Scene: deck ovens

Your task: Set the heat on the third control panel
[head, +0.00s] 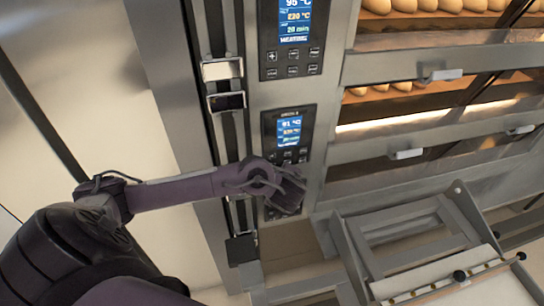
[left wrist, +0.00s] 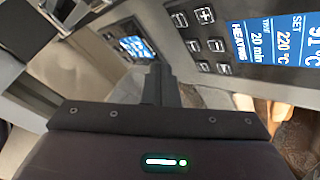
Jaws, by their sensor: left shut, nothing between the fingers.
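Dark control panels with blue screens and buttons are stacked on the oven front. In the head view the top panel (head: 291,40) and the middle panel (head: 288,130) show. A lower panel (head: 270,212) is mostly hidden behind my left gripper (head: 292,190). In the left wrist view my left gripper (left wrist: 158,80) is shut and empty. Its fingers are between a panel (left wrist: 220,30) at right, reading 91 °C, SET 220 °C, 20 min, HEATING, and a smaller-looking panel (left wrist: 135,45) at left with a blue screen. I cannot tell whether the fingers touch anything. My right gripper is not in view.
Oven decks with handles (head: 408,154) and loaves (head: 420,5) are at the right. A metal frame (head: 390,235) with a pale loading surface (head: 480,290) stands at the lower right. A vertical rail (head: 226,100) runs left of the panels. A plain wall is at the left.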

